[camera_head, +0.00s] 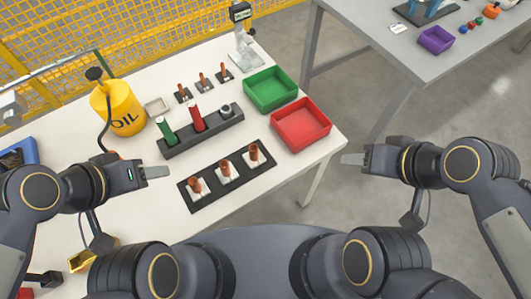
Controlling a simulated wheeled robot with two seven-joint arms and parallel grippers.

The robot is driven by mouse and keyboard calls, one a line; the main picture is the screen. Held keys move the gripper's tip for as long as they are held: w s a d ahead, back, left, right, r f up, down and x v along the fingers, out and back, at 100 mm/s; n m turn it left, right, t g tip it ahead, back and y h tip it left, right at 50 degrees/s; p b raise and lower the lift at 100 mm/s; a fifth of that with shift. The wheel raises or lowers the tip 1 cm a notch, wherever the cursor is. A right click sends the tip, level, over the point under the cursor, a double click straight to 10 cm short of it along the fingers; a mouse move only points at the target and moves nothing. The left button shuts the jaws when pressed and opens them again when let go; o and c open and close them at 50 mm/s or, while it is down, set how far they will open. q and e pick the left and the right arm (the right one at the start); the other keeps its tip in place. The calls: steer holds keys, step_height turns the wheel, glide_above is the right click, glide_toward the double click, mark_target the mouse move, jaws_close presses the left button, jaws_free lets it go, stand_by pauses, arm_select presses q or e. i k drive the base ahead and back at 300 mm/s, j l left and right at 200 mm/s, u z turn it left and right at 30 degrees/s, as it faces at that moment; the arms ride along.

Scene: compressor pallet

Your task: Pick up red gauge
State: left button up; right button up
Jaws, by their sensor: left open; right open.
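The red gauge (197,120) is a red cylinder standing upright, slightly tilted in the picture, in a dark rack (203,139) on the white table. A green gauge (166,132) stands in the same rack to its left, and a grey round piece (226,111) sits at the rack's right end. My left gripper (156,172) is open and empty, in front of and to the left of the rack. My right gripper (352,160) is open and empty, off the table's right edge, far from the red gauge.
A dark holder (208,199) with copper-coloured parts lies in front of the rack; several small copper parts stand behind it. A green bin (270,91) and a red bin (301,124) are to the right. A yellow oil can (121,108) stands left. Yellow fencing (150,30) is behind.

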mark_target(200, 126)
steer(key=i+j+z, duration=0.15)
steer(key=z, duration=0.2)
steer(key=i+j+z, duration=0.15)
steer(key=j+z, duration=0.2)
